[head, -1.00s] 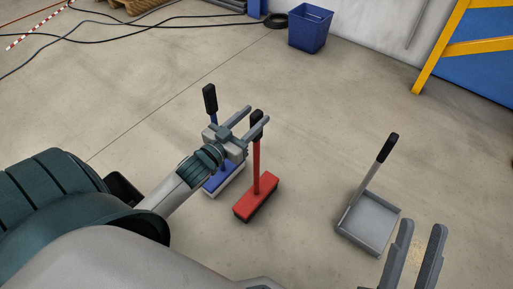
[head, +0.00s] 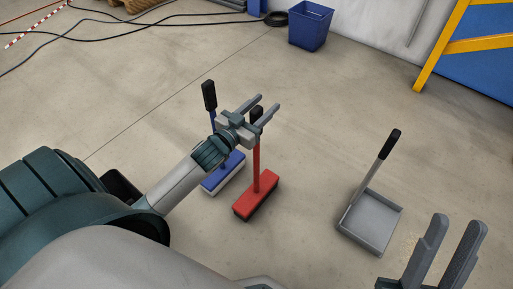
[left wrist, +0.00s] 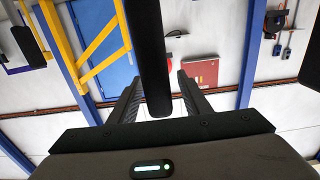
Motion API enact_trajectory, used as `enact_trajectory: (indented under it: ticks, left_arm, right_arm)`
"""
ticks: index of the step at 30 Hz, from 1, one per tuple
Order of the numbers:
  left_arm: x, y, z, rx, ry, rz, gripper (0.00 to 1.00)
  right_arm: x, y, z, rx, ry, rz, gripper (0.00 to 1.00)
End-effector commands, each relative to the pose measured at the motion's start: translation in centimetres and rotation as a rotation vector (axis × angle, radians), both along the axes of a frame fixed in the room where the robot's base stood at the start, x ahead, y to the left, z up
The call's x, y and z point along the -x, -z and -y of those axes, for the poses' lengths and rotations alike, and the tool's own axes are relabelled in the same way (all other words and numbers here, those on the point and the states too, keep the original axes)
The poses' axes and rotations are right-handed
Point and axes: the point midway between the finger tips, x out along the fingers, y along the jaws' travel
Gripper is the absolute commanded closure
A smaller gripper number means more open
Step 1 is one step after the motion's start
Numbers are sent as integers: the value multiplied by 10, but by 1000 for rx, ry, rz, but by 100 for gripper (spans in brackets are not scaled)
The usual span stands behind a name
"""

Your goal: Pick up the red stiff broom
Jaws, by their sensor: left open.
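The red stiff broom (head: 257,194) stands upright on the floor, its red head down and its red handle topped by a black grip (head: 257,111). My left gripper (head: 267,102) is open at the height of that grip, with the grip showing between its fingers. In the left wrist view a black grip (left wrist: 152,60) fills the middle and reaches down between the two open fingers (left wrist: 160,95). Contact cannot be made out. My right gripper (head: 456,228) is at the lower right, its fingers apart and empty.
A blue broom (head: 222,174) with a black grip (head: 209,95) stands just left of the red one, partly behind my left gripper. A grey dustpan (head: 371,221) with a long handle stands to the right. A blue bin (head: 311,27) and dark cables (head: 110,22) lie further back.

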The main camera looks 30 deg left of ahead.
Motion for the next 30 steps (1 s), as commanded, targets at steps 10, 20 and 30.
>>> enact_trajectory:
  ticks: [10, 20, 30]
  left_arm:
    - [-6, 0, 1, 0, 0, -1, 56]
    - [-6, 0, 1, 0, 0, -1, 75]
    - [-6, -1, 1, 0, 0, 2, 100]
  right_arm:
    - [1, -3, 2, -6, 2, 20, 69]
    - [1, -3, 1, -6, 2, 18, 69]
    - [1, -2, 1, -5, 1, 15, 69]
